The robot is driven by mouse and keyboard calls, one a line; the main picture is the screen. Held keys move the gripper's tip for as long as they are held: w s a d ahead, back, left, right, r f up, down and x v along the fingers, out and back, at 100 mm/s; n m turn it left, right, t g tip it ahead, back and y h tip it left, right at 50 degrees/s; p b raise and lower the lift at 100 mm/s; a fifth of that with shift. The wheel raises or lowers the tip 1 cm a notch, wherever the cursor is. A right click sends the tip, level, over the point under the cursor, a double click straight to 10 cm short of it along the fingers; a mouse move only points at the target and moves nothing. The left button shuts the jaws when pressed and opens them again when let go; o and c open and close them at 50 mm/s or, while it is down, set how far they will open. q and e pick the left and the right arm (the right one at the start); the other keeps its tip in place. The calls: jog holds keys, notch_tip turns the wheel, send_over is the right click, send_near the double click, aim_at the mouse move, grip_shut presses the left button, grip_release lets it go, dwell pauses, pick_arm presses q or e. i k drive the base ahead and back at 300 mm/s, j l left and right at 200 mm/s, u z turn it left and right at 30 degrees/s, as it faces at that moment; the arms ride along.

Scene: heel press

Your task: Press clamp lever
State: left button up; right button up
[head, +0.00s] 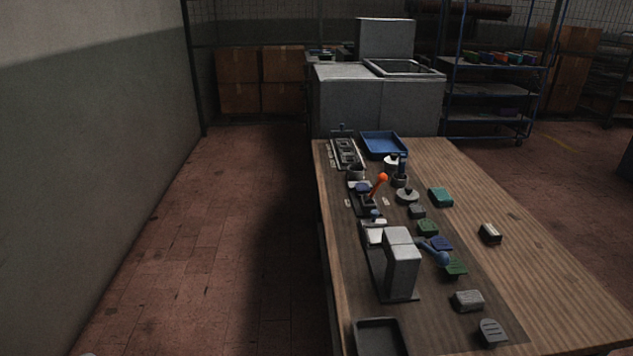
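A lever with an orange ball knob (382,178) stands tilted up to the right from a small dark base (366,205) on the workbench. A blue piece (361,187) sits beside it on the left. Nearer, a grey upright press housing (402,262) stands on a dark plate. A lever with a blue-grey ball end (441,258) sticks out to the right from behind the housing. I cannot tell by label which of the two is the clamp lever. Neither of my grippers is in view, and nothing touches either lever.
The wooden workbench (560,290) carries several small green, blue and grey blocks on a dark mat right of the press. A blue tray (383,146) is at the far end, a dark tray (378,338) at the near end. Open floor (200,250) lies left of the bench.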

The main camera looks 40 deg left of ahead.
aim_at(382, 177)
jog(key=i+l+u, duration=0.15)
jog(key=l+u, duration=0.2)
jog(key=i+l+u, duration=0.15)
jog(key=l+u, duration=0.5)
jog(key=i+l+u, duration=0.1)
jog(key=l+u, duration=0.25)
